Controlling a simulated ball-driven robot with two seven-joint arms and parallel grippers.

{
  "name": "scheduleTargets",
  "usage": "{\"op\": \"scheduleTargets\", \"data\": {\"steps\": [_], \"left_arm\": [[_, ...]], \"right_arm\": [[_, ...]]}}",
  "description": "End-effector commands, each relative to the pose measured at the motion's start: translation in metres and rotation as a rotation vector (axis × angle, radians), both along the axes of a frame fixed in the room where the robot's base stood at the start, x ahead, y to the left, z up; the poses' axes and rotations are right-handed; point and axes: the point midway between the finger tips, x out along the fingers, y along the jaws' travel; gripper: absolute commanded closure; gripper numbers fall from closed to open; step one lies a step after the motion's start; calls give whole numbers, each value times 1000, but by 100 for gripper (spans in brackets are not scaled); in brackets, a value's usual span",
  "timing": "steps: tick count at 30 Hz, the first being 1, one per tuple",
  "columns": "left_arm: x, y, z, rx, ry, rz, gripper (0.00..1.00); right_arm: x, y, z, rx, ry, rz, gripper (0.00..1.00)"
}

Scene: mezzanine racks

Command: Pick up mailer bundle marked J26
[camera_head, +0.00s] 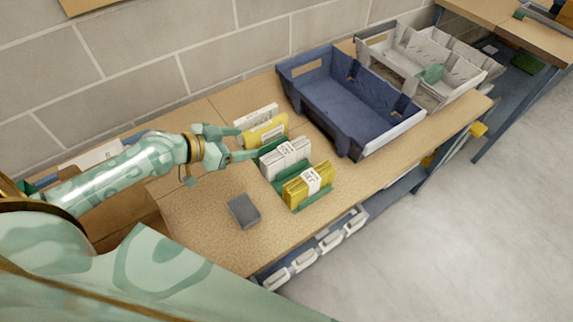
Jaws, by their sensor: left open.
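Several mailer bundles stand in a row on the wooden bench (205,235). At the back is a white bundle (255,116), then a yellow bundle (266,132), a white bundle (286,156) and a front yellow bundle (307,187) with a white band. The marks are too small to read surely, so I cannot tell which is J26. My left gripper (244,142) is open and empty, at the left end of the rear yellow bundle, with its fingers pointing right. Whether it touches the bundle is unclear. My right gripper is not in view.
A blue bin (340,112) stands right behind the bundles, with a grey divided bin (400,70) beyond it. Green holders (318,200) stand around the bundles. A dark grey block (244,211) lies in front. Small white bins (330,240) hang below the front edge.

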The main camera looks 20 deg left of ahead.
Motion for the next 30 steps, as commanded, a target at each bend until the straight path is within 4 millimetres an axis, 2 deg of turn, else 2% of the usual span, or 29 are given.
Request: {"op": "scheduleTargets", "data": {"steps": [1,3,6,11,18,21,30], "left_arm": [[0,0,-27,0,8,0,34],[0,0,-45,0,15,0,34],[0,-1,-58,0,20,0,34],[15,-8,-67,-4,16,4,34],[60,-35,-94,-5,17,3,34],[74,-43,-104,-2,19,2,34],[97,-56,-119,-5,19,1,34]], "right_arm": [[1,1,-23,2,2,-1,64],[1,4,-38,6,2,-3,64],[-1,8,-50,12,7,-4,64],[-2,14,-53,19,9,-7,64],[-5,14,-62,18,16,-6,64],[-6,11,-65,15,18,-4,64],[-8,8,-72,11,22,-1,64]]}}
